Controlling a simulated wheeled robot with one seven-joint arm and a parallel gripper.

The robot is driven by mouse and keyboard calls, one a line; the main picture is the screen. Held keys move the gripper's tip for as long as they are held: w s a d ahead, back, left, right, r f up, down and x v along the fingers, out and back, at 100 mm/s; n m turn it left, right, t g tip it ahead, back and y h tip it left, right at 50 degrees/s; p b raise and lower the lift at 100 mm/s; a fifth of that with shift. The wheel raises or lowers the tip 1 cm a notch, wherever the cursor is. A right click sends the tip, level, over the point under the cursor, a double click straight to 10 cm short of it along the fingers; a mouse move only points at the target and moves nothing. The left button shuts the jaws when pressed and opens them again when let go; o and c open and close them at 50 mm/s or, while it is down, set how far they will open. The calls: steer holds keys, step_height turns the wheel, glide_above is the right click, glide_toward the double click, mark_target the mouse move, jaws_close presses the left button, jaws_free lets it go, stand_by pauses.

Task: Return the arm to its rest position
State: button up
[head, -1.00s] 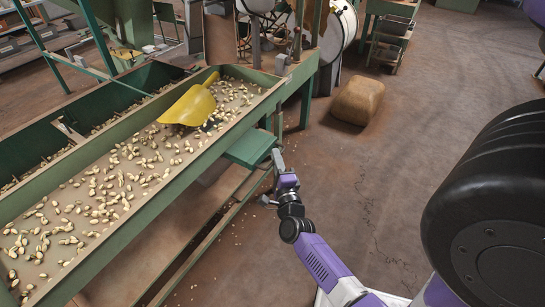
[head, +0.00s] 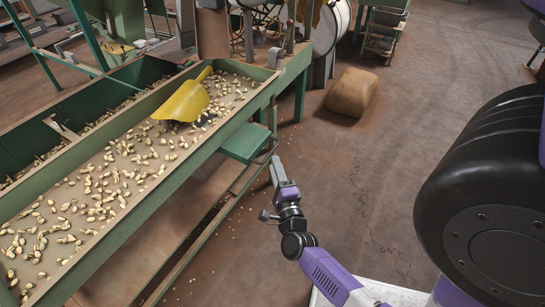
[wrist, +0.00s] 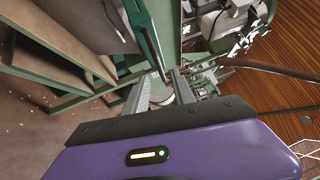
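My gripper (head: 275,162) is beside the green sorting bench, over the brown floor and near the bench's green side step (head: 245,142). In the wrist view, its two grey fingers (wrist: 162,84) stand apart with nothing between them. A yellow scoop (head: 184,98) lies on the nut-covered bench top, apart from my gripper. My purple and black arm reaches forward from the lower right of the head view.
The bench (head: 175,180) runs along the left, with many nuts on its tray. A brown sack (head: 352,92) lies on the floor beyond my gripper. Green-framed shelving (head: 384,40) stands at the back. The floor to the right of my gripper is mostly clear.

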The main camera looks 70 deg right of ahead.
steer(key=shift+v, duration=0.8)
steer(key=s+a+r+n+t+y, duration=0.25)
steer(key=a+r+n+y, duration=0.2)
steer(key=a+n, duration=0.6)
steer(key=s+a+r+n+t+y, duration=0.1)
steer(key=s+a+r+n+y, duration=0.4)
steer(key=a+n, duration=0.55)
steer(key=s+a+r+n+t+y, duration=0.2)
steer(key=a+n+y, duration=0.6)
steer(key=a, duration=0.4)
step_height(320, 180, up, 19)
steer(key=s+a+n+p, duration=0.1)
steer(key=n+p, duration=0.1)
steer(key=p, duration=1.5)
steer(key=shift+g+h+p, duration=0.35)
steer(key=shift+h, duration=0.1)
steer(key=shift+s+r, duration=0.1)
